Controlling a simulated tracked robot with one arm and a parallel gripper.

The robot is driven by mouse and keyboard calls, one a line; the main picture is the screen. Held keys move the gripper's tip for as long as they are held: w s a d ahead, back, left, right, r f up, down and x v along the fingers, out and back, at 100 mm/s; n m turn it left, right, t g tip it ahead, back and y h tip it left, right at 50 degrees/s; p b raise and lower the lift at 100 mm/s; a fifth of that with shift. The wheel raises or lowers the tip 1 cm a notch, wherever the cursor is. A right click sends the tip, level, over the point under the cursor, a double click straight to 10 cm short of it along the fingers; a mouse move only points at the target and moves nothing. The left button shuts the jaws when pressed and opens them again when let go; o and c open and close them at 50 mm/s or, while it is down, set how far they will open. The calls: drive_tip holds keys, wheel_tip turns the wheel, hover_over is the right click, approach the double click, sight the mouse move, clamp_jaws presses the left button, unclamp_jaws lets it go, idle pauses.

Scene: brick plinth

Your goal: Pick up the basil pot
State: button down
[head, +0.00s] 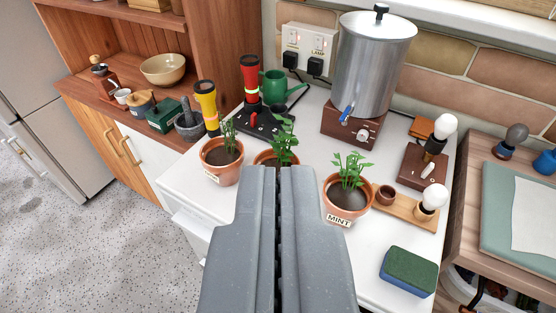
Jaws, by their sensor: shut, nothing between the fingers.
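Three terracotta herb pots stand in a row on the white counter. The left pot (221,172) holds thin upright stems, and its label is too small to read surely. The middle pot (263,158) holds a leafy green plant (283,143); its front and any label are hidden behind my gripper. The right pot (344,203) is labelled MINT. I cannot read a basil label on any pot. My gripper (284,172) is shut and empty, with its tips in front of the middle pot in the picture.
A steel urn (373,70) on a brown base stands behind. Two torches (207,105) and a green watering can (277,88) are at back left. The counter's front right is mostly clear.

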drive_tip(key=c, duration=2.1)
unclamp_jaws()
drive_tip(key=shift+c, duration=0.2)
